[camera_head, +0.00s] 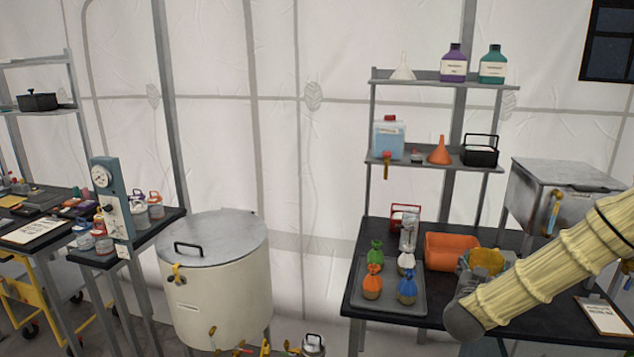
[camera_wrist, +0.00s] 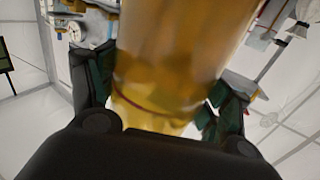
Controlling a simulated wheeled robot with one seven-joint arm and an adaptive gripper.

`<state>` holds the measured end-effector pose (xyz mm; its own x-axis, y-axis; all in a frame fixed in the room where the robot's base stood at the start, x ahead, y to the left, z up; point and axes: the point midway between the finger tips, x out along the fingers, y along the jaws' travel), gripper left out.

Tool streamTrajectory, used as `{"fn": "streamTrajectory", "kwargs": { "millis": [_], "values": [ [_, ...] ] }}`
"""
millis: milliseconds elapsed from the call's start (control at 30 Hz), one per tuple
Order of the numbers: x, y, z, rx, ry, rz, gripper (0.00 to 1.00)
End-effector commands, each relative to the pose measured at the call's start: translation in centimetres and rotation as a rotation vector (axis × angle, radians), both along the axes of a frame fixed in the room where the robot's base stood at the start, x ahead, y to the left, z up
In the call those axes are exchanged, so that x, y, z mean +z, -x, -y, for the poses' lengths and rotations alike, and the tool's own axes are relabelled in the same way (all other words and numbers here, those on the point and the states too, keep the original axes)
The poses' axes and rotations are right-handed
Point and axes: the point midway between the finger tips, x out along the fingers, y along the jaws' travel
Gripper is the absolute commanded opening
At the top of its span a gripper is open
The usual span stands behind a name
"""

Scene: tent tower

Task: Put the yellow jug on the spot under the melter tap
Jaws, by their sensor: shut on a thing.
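My gripper (camera_head: 466,279) is shut on the yellow jug (camera_head: 487,259), above the right side of the dark table. In the wrist view the jug (camera_wrist: 175,70) is a see-through amber cylinder filling the space between the two dark fingers of my gripper (camera_wrist: 160,98). A grey metal box (camera_head: 535,205) with a yellow-handled tap (camera_head: 553,215) stands at the back right of the table. I cannot tell for sure which is the melter. The spot is not discernible.
Left of the jug are an orange bin (camera_head: 451,250) and a grey tray (camera_head: 388,300) with several small tied bags. A clipboard (camera_head: 605,316) lies at the table's right front. A shelf (camera_head: 425,165) with bottles and a funnel stands behind the table.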

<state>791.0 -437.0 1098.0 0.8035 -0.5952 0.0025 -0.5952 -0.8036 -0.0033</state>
Motion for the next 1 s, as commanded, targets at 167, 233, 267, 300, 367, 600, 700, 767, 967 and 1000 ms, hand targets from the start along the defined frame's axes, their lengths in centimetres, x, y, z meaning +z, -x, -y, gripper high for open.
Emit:
{"fn": "streamTrajectory", "kwargs": {
  "millis": [167, 233, 267, 300, 367, 600, 700, 767, 967, 1000],
  "values": [
    [-3.8, 2.6, -5.5, 0.133, 0.004, -0.011, 0.48],
    [-5.4, 3.8, -7.9, 0.192, 0.004, -0.009, 0.48],
    [-6.1, 4.4, -8.9, 0.218, 0.003, -0.011, 0.48],
    [-6.9, 5.0, -10.2, 0.249, 0.002, -0.008, 0.48],
    [-8.2, 6.0, -12.1, 0.296, 0.002, -0.008, 0.48],
    [-12.6, 9.3, -18.6, 0.458, 0.002, -0.004, 0.48],
    [-13.7, 10.1, -20.3, 0.501, 0.002, -0.003, 0.48],
    [-14.3, 10.6, -21.2, 0.522, 0.002, -0.003, 0.48],
    [-15.8, 11.7, -23.4, 0.579, 0.001, -0.002, 0.48],
    [-16.2, 12.0, -23.9, 0.590, 0.001, -0.003, 0.48]
  ]
}}
